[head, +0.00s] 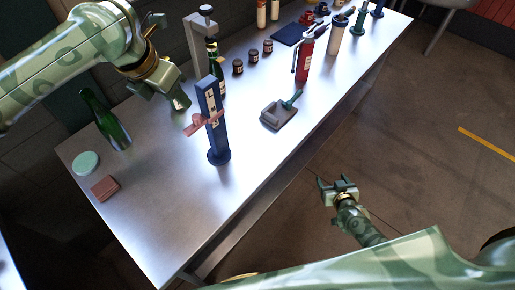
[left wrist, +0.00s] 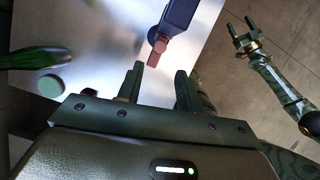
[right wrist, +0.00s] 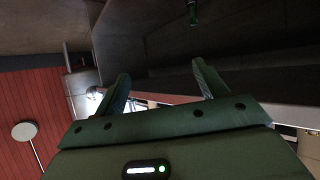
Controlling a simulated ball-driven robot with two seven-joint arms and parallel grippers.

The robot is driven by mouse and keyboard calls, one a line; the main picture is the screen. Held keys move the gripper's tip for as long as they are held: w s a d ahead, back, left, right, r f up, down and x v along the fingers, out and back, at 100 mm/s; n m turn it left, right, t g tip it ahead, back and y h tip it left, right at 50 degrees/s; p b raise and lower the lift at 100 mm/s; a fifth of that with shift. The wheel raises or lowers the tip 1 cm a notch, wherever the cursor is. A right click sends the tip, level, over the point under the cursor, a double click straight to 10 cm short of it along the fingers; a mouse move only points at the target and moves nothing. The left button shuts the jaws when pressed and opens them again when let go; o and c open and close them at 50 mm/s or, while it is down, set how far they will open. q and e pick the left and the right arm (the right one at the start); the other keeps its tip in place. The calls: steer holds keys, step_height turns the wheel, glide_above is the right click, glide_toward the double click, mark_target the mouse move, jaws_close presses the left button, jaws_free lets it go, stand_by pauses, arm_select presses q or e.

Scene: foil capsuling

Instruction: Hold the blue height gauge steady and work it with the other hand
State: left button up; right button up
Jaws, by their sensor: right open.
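The blue height gauge (head: 213,135) stands upright on a round blue base near the front edge of the metal table. A reddish slider (head: 203,123) crosses its column partway up. In the left wrist view the gauge (left wrist: 178,18) and its reddish slider (left wrist: 157,48) show just beyond the fingertips. My left gripper (head: 180,100) is behind and to the left of the gauge, apart from it. Its fingers (left wrist: 160,72) are open and empty. My right gripper (head: 338,186) is open and empty, out over the floor beyond the table's front edge, away from the gauge.
A green bottle (head: 105,120), a pale green disc (head: 87,162) and a reddish-brown block (head: 105,188) are on the table's left part. A grey stand (head: 198,40) is behind the gauge. A grey device with a green lever (head: 279,114) is to its right. The near-left tabletop is clear.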

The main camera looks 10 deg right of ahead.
steer(key=w+d+r+n+t, duration=0.1)
steer(key=w+d+r+t, duration=0.15)
steer(key=w+r, duration=0.7)
steer(key=w+a+r+n+t+y, duration=0.25)
steer(key=w+a+r+n, duration=0.3)
steer(key=r+n, duration=0.4)
steer(key=n+g+y, duration=0.4)
steer(key=n+y, duration=0.3)
steer(key=n, duration=1.8)
glide_toward(220, 132)
steer(key=w+d, duration=0.4)
steer(key=d, duration=0.4)
steer(key=s+a+r+n+g+y, duration=0.1)
steer(key=s+a+r+n, duration=0.1)
steer(key=s+a+n, duration=0.45)
steer(key=w+a+f, duration=0.1)
steer(key=w+a, duration=0.1)
steer(key=w, duration=0.2)
steer(key=w+a+f+n, duration=0.1)
steer(key=w+a+f, duration=0.1)
steer(key=w, duration=0.2)
steer(key=w+a+f+n, duration=0.1)
steer(key=w+a+f, duration=0.1)
steer(key=w+a, duration=0.1)
steer(key=shift+w+a, duration=0.1)
steer(key=shift+w, duration=0.55)
